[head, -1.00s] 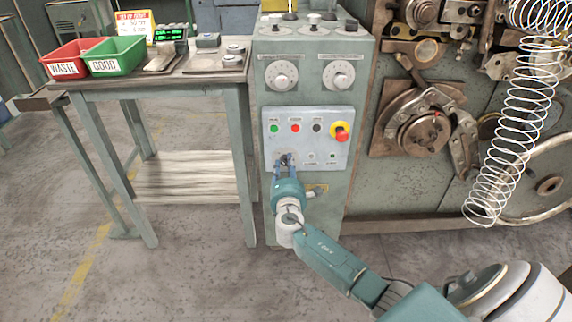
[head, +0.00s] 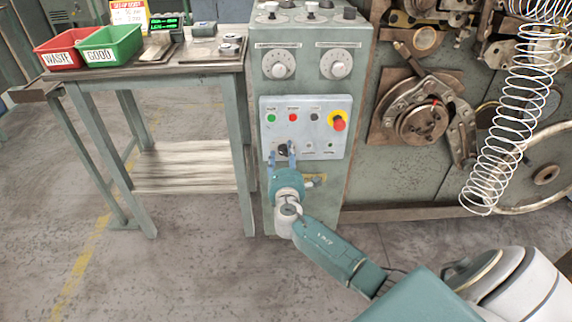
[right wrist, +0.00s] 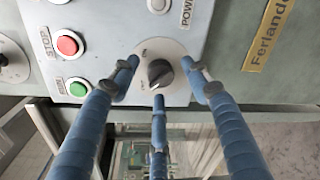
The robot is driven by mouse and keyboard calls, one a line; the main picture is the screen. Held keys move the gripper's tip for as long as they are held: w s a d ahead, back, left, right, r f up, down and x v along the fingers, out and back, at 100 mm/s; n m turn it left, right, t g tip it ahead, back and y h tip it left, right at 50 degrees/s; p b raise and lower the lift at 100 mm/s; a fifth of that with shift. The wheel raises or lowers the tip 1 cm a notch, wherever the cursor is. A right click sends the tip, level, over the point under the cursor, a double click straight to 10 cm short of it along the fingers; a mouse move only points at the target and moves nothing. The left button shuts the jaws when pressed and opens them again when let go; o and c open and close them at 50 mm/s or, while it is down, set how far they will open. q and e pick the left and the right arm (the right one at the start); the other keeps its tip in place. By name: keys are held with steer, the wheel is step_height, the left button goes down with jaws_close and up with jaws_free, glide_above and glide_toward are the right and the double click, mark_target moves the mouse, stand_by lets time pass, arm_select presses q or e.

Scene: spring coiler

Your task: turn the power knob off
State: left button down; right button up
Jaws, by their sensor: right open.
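The power knob (right wrist: 159,73) is a black rotary switch on a round pale plate with small lettering, in the middle of the right wrist view. In the head view the knob (head: 282,148) is small and dark at the lower left of the light control panel (head: 335,108). My right gripper (head: 282,156) is open, with its blue fingers spread around the knob. In the right wrist view the fingertips (right wrist: 159,78) stand apart from the knob on several sides. I cannot tell exactly which mark the knob points to. My left gripper is not in view.
A green button (head: 271,118), a red button (head: 292,117) and a red emergency knob (head: 339,124) on yellow are above the switch. A bench with a red bin (head: 60,58) and a green bin (head: 112,52) stands left. A wire spring (head: 500,130) hangs right.

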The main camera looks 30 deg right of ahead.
steer(key=f+v, duration=0.1)
steer(key=v, duration=1)
steer(key=shift+s+r, duration=0.2)
steer(key=shift+r, duration=0.25)
steer(key=shift+f, duration=0.1)
